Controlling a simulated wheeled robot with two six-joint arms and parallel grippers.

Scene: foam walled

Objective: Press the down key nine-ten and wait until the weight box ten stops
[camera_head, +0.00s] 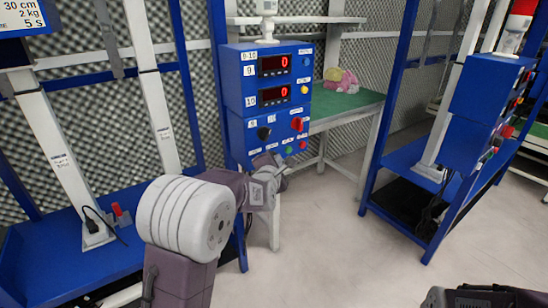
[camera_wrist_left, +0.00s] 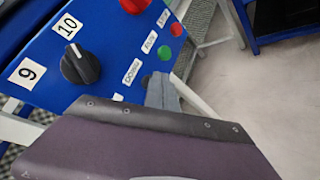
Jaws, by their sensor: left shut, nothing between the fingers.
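The blue control box (camera_head: 234,92) carries red displays marked 9 and 10, each reading 0. Its lower panel has a black knob (camera_head: 263,133), a red knob (camera_head: 297,124), a green button (camera_head: 289,150) and a red button (camera_head: 302,145). My left gripper (camera_head: 283,170) is shut and empty at the panel's lower edge. In the left wrist view its grey fingers (camera_wrist_left: 162,92) sit just below the green button (camera_wrist_left: 164,53), over the lowest key position; I cannot tell whether they touch. The small key labels are hard to read. I cannot identify weight box ten.
A green-topped table (camera_head: 345,103) with a pink and yellow toy (camera_head: 341,80) stands behind the box. A blue frame with another control box (camera_head: 485,98) stands at right. A blue rig with white columns (camera_head: 52,150) is at left. Floor between is clear.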

